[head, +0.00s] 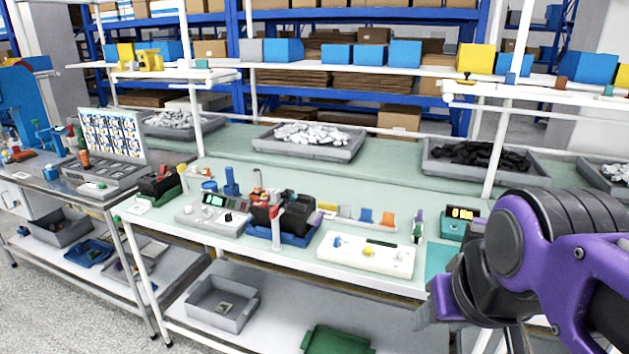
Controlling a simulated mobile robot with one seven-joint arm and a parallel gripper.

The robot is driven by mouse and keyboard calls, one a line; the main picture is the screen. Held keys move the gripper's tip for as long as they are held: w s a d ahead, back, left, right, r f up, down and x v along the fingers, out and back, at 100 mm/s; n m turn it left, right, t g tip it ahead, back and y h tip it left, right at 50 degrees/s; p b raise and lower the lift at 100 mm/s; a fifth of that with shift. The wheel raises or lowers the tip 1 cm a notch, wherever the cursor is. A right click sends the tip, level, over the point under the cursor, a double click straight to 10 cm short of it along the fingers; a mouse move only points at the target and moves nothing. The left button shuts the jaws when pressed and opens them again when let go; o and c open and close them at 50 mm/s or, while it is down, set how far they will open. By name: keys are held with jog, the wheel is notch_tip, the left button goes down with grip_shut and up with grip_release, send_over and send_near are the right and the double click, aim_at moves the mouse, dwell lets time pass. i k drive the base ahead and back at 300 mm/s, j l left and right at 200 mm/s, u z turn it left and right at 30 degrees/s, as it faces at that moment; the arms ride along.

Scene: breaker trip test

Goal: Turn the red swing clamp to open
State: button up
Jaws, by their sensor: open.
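A blue fixture (284,238) holding black breaker blocks (297,211) stands on the pale green bench, left of the middle. A small red part (275,212) above a pale upright post at its front looks like the red swing clamp. It is too small to tell which way it is turned. My gripper (437,309) is at the lower right, in front of the bench edge, well to the right of the fixture and apart from it. It is open, with nothing seen between its fingers. The wrist hides part of it.
A white panel (366,256) with a yellow knob lies right of the fixture. A grey control box (213,219) stands to its left. A small display unit (461,222) is near my arm. Grey part trays (309,149) line the back. A shelf (290,317) runs below.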

aim_at(274, 214)
jog(key=i+j+u, duration=0.1)
jog(key=i+j, duration=0.2)
jog(key=j, duration=0.25)
jog(key=i+j+u, duration=0.15)
jog(key=i+j, duration=0.2)
jog(key=j, duration=0.15)
